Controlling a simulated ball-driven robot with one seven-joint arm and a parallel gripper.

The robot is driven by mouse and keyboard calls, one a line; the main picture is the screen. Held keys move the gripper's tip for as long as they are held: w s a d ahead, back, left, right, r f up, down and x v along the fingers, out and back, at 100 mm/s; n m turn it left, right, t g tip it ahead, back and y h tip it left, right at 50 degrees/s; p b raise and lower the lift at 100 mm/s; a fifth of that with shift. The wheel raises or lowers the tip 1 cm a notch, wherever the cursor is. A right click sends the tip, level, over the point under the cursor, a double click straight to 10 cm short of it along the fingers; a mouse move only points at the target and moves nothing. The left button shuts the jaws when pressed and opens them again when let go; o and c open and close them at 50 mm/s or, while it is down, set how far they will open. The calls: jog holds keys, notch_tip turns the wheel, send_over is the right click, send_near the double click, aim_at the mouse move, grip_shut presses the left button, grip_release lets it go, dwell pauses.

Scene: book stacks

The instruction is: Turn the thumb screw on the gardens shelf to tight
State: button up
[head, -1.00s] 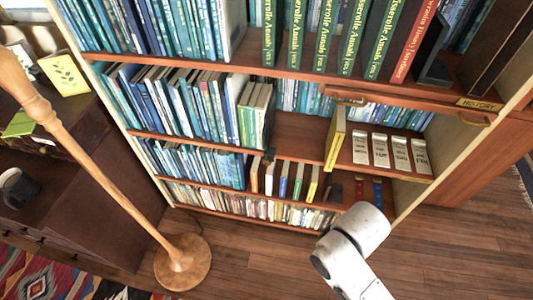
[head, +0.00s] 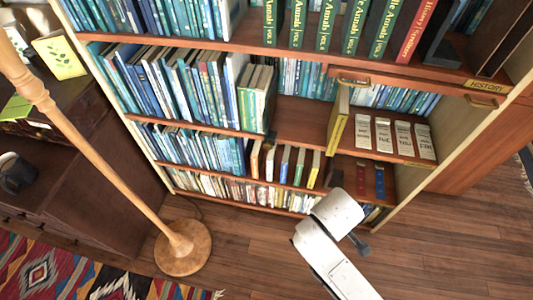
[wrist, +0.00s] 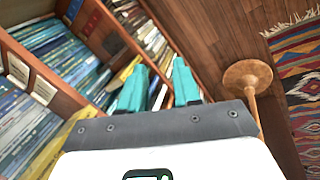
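No thumb screw can be made out in either view, and I see no label reading gardens. The bookcase (head: 300,54) fills the head view, with a "HISTORY" label (head: 487,84) on its upper right shelf edge. My gripper (wrist: 160,66) shows in the wrist view as two teal fingers standing apart, with nothing seen between them but shelves and books behind. In the head view my white arm is low, in front of the lowest shelves at the right, and the fingertips cannot be made out.
A wooden lamp stand (head: 183,247) stands on the floor at the left, beside a patterned rug (head: 60,270). A yellow book (head: 338,120) stands near several pale upright cards (head: 382,133). Wooden floor (head: 450,250) is clear at the right.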

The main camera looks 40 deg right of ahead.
jog(key=o, duration=0.3)
jog(key=w+d+f+n+h+b, duration=0.2)
jog(key=w+d+f+n+h, duration=0.1)
jog(key=w+h, duration=0.1)
jog(key=shift+w+d+f+n, duration=0.3)
jog(key=shift+w+f+n, duration=0.1)
jog(key=shift+w, duration=0.1)
jog(key=shift+o, duration=0.8)
jog(key=w+n+h+b, duration=0.1)
jog(key=w, duration=0.1)
jog(key=w+n+t+h, duration=0.1)
jog(key=n, duration=0.1)
jog(key=w+d+n+t+h+b, duration=0.1)
jog(key=w, duration=0.1)
jog(key=shift+w+f+n+h+b, duration=0.2)
jog(key=shift+w+n+h+b, duration=0.1)
jog(key=shift+w+n+b, duration=0.1)
jog(key=n+t+h+b, duration=0.35)
jog(key=n+t, duration=0.45)
jog(key=n, duration=0.7)
send_near(267, 148)
jog(key=b+x, duration=0.1)
jog(key=x, duration=0.3)
jog(key=b+x, duration=0.1)
jog(key=x, duration=0.3)
jog(key=shift+d+r, duration=0.15)
jog(key=shift+r, duration=0.05)
jog(key=c, duration=1)
